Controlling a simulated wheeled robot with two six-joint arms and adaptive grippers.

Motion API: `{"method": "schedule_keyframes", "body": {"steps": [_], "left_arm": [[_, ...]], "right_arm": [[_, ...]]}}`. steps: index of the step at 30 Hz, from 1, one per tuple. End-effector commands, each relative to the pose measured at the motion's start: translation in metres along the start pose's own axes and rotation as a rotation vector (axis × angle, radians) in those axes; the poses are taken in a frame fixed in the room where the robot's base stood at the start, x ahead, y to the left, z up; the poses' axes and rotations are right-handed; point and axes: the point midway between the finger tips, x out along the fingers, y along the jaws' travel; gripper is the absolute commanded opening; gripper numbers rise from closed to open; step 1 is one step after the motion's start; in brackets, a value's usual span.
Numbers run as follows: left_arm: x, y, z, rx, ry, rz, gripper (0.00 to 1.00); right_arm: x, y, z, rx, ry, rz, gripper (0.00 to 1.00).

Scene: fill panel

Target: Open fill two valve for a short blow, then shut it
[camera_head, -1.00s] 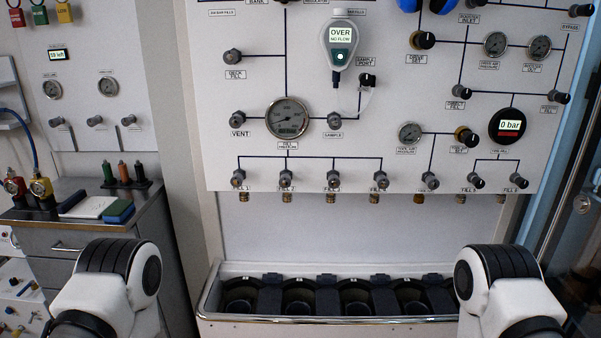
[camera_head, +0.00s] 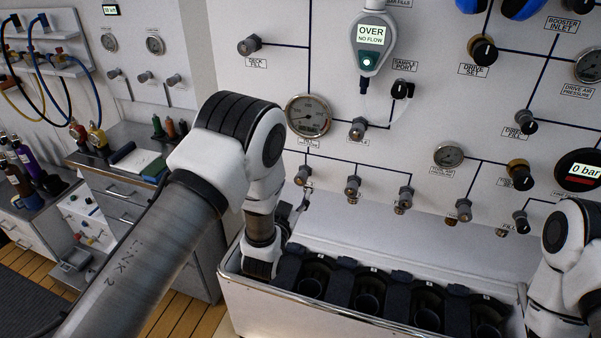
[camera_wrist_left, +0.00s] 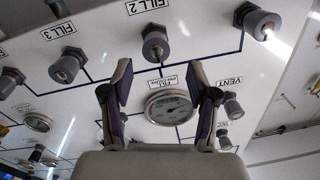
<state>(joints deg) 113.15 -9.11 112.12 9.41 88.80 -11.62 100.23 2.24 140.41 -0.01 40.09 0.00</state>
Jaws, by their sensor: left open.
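The fill two valve is a small dark knob with a metallic end (camera_wrist_left: 155,46), beside its FILL 2 label (camera_wrist_left: 145,5) in the left wrist view. In the head view its knob (camera_head: 303,174) shows just right of my left arm. My left gripper (camera_wrist_left: 159,68) is open and empty; its two fingers point toward the panel, with the knob seen between and beyond the tips, apart from them. In the head view the gripper (camera_head: 298,207) is partly hidden by my wrist, below the knob. My right gripper is out of view.
The fill three knob (camera_wrist_left: 68,66) and another knob (camera_wrist_left: 258,23) flank the valve. A round gauge (camera_wrist_left: 170,108) and the vent knob (camera_wrist_left: 232,106) are close by. A white trough (camera_head: 380,315) with dark holders stands below the panel.

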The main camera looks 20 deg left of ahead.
Motion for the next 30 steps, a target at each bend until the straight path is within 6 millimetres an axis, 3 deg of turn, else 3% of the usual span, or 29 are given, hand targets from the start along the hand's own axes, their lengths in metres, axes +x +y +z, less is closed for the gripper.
{"method": "schedule_keyframes", "body": {"steps": [6,15,16,21,30], "left_arm": [[0.039,-0.001,-0.002,-0.001,0.0,-0.001,0.59],[0.047,0.0,0.001,0.0,-0.002,0.0,0.59],[0.047,0.0,0.001,0.0,-0.002,0.0,0.56],[0.047,0.0,0.001,0.0,-0.002,0.0,0.0],[0.047,0.0,0.001,-0.01,-0.002,0.0,0.0]], "right_arm": [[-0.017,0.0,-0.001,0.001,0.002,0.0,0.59],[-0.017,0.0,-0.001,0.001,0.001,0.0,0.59],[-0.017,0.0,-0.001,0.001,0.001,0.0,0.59],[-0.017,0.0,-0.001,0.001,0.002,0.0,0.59],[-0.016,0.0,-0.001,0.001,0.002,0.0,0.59]]}}
